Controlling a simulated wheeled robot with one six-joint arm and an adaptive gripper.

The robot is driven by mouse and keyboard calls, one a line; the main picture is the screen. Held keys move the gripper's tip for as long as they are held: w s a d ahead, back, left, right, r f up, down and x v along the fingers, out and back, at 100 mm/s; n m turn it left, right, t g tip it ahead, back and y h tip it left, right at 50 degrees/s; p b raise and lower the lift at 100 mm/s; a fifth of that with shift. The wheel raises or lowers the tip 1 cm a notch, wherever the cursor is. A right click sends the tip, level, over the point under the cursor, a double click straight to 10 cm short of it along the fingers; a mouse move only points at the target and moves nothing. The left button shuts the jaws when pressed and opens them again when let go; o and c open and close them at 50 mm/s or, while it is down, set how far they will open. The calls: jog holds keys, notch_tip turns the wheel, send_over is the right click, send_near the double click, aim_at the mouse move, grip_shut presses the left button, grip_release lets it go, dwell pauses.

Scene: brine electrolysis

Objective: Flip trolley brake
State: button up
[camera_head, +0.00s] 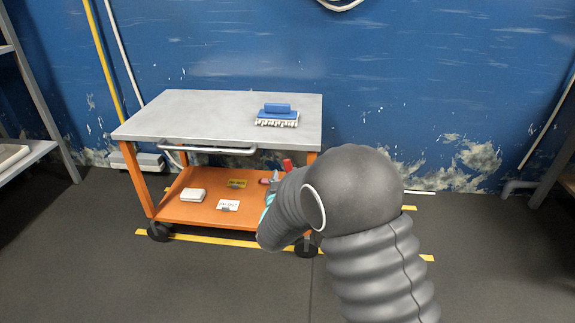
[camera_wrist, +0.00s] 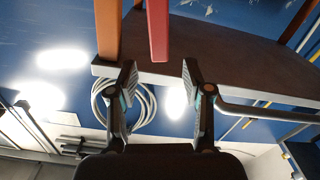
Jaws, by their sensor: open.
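The trolley (camera_head: 225,122) has a grey top and an orange lower shelf and frame. A red brake lever (camera_head: 287,165) stands up near its right front leg. In the wrist view a red bar (camera_wrist: 158,30), which looks like this lever, hangs from the top edge beside an orange leg (camera_wrist: 108,30). My gripper (camera_wrist: 158,82) is open and empty. The bar's end lies between the two fingertips in the picture; I cannot tell how near it is in depth.
A blue brush (camera_head: 278,110) lies on the trolley top. A white box (camera_head: 192,195) and small labels lie on the lower shelf. The trolley's push handle (camera_head: 210,151) runs along its front; it also crosses the wrist view (camera_wrist: 265,111). Floor in front is clear.

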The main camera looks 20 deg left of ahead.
aim_at(288, 164)
jog(key=x, duration=0.6)
jog(key=shift+w, duration=0.25)
grip_shut()
